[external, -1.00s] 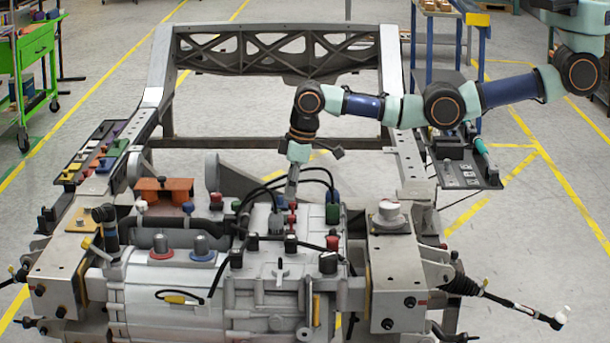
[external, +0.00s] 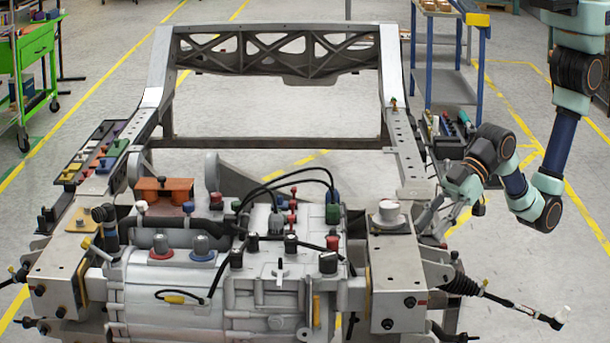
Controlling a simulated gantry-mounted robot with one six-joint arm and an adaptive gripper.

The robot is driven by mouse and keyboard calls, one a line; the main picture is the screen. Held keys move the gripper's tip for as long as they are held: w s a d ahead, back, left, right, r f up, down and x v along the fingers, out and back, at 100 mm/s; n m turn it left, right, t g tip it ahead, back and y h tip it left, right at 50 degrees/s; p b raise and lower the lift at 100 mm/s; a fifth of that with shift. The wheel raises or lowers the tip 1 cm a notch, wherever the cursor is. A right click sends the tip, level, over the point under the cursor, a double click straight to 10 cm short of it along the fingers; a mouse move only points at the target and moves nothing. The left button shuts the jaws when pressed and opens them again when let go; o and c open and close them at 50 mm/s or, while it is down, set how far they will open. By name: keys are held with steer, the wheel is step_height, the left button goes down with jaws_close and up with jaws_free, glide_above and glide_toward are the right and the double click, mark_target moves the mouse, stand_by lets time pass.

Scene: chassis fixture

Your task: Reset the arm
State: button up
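My arm, in teal, blue and black, is folded at the right side of the external view. Its upper link hangs down and its forearm bends back up to the wrist. My gripper (external: 428,218) is small in the picture, just right of the chassis frame's right rail (external: 406,150). It points down and to the left. Its fingertips are too small to show whether they are open or shut, and I see no object clearly held. The grey drive unit (external: 245,290) stands in the chassis, with the arm clear of it.
A green cart (external: 35,60) stands at the far left and a blue-legged rack (external: 480,60) behind the frame. Space above the drive unit is clear.

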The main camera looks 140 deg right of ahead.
steer(key=s+a+r+n+t+y+p, duration=0.1)
steer(key=s+a+r+t+p, duration=0.15)
steer(key=s+a+r, duration=0.5)
step_height(320, 180, up, 23)
steer(key=d+p, duration=0.1)
steer(key=p, duration=2.2)
steer(key=shift+w+g+p, duration=0.2)
steer(key=shift+g+p, duration=0.15)
steer(key=shift+f, duration=0.1)
